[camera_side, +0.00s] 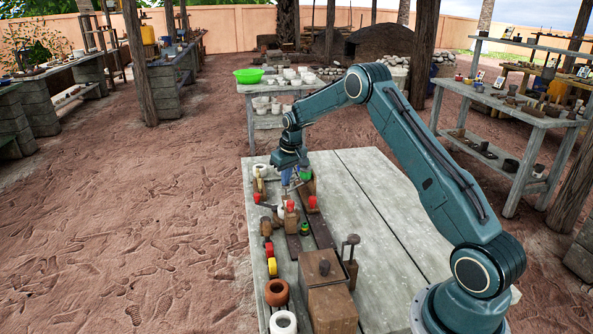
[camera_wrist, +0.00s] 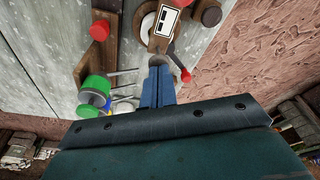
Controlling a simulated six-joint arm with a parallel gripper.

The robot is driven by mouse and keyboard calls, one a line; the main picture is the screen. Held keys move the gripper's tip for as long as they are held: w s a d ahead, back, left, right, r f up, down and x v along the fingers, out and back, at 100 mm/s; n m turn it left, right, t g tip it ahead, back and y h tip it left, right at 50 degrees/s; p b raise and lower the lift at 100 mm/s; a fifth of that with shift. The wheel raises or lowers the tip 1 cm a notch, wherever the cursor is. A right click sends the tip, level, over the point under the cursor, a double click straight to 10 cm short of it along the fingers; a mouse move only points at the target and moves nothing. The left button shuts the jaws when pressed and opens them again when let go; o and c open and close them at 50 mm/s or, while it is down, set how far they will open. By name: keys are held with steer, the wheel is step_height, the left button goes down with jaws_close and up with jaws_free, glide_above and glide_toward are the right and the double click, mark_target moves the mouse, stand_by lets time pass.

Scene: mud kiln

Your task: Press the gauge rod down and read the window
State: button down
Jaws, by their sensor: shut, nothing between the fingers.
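My gripper (camera_wrist: 157,88) points down with its blue fingers together and nothing between them. In the side view my gripper (camera_side: 291,186) is low over the far left part of the work table. In the wrist view a wooden block with a white-framed window (camera_wrist: 166,20) lies just beyond the fingertips; the window shows dark patches, too small to read. A greyish round end (camera_wrist: 160,60) shows right at the fingertips; I cannot tell whether it is the gauge rod or whether the fingers touch it. The rod is not clearly seen in the side view.
A red knob (camera_wrist: 186,75) is close right of the fingers and a green cylinder (camera_wrist: 97,84) is to the left. A wooden box (camera_side: 328,303) and brown ring (camera_side: 276,291) stand nearer the table's front. The table's right half (camera_side: 385,215) is mostly bare.

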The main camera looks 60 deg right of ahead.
steer(key=shift+f, duration=1.3)
steer(key=shift+r, duration=0.1)
stand_by(0.4)
steer(key=shift+w+d+v, duration=0.1)
steer(key=shift+w+v, duration=0.15)
steer(key=shift+v, duration=1.05)
steer(key=shift+w+d+v, duration=0.1)
steer(key=shift+w+v, duration=0.2)
steer(key=shift+v, duration=0.95)
steer(key=shift+w+v, duration=0.25)
steer(key=shift+v, duration=1.05)
steer(key=shift+r, duration=0.2)
steer(key=shift+a+r, duration=0.1)
